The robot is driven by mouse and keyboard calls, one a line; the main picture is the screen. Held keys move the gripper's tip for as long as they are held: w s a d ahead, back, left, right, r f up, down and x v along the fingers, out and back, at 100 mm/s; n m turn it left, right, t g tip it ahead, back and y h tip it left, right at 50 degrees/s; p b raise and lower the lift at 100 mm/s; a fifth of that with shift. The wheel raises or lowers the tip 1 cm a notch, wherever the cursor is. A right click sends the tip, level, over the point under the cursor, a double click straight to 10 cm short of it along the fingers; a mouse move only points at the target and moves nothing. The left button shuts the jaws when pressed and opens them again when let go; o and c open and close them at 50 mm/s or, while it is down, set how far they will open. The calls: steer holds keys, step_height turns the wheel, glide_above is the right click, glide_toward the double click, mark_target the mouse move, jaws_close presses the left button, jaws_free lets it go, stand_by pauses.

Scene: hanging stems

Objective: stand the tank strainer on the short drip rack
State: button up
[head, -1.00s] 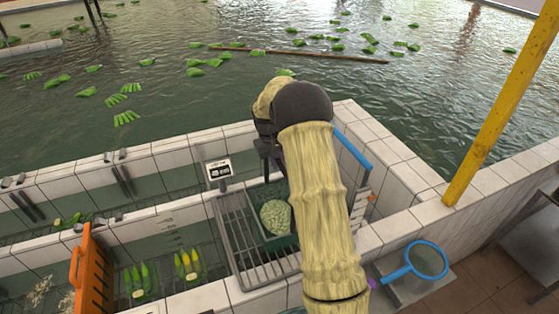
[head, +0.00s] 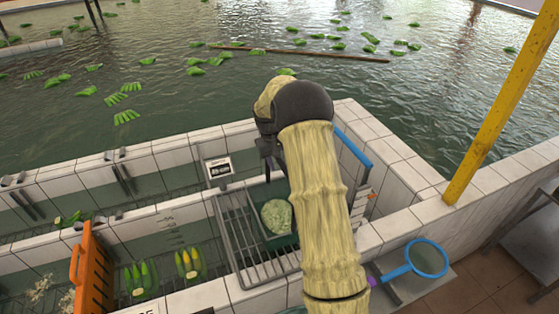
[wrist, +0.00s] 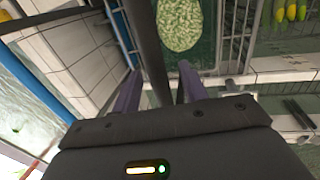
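A round blue-rimmed mesh strainer (head: 427,258) lies on a ledge at the right in the head view. Its blue handle (head: 395,275) runs left to a purple end by my arm. A grey metal rack with parallel bars (head: 240,235) spans the near tank; I take it to be the short drip rack. My gripper (head: 266,160) hangs over the rack's far side, away from the strainer. In the wrist view its purple fingers (wrist: 158,92) are apart. A dark rod (wrist: 145,40) shows between them; I see no grip on it. The strainer is out of the wrist view.
A blue bar (head: 352,147) and yellow post (head: 505,105) are right.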

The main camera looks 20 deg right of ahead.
steer(key=shift+w+a+r+b, duration=0.1)
steer(key=shift+r+b, duration=0.35)
steer(key=shift+r, duration=0.2)
steer(key=a+r+b, duration=0.3)
steer(key=r+b, duration=0.1)
steer(key=r, duration=1.1)
steer(key=shift+r, duration=0.4)
steer(key=s+a+f+t+y+b, duration=0.1)
steer(key=s+a+f+b, duration=0.3)
steer(key=s+f, duration=0.7)
steer(key=s+a+f+t+y+b, duration=0.1)
steer(key=s+a+f+b, duration=0.3)
steer(key=s+f, duration=0.8)
steer(key=s+a, duration=0.1)
steer(key=s, duration=0.4)
steer(key=shift+s+a+f+t, duration=0.25)
steer(key=shift+s+t, duration=0.05)
steer(key=shift+s, duration=0.1)
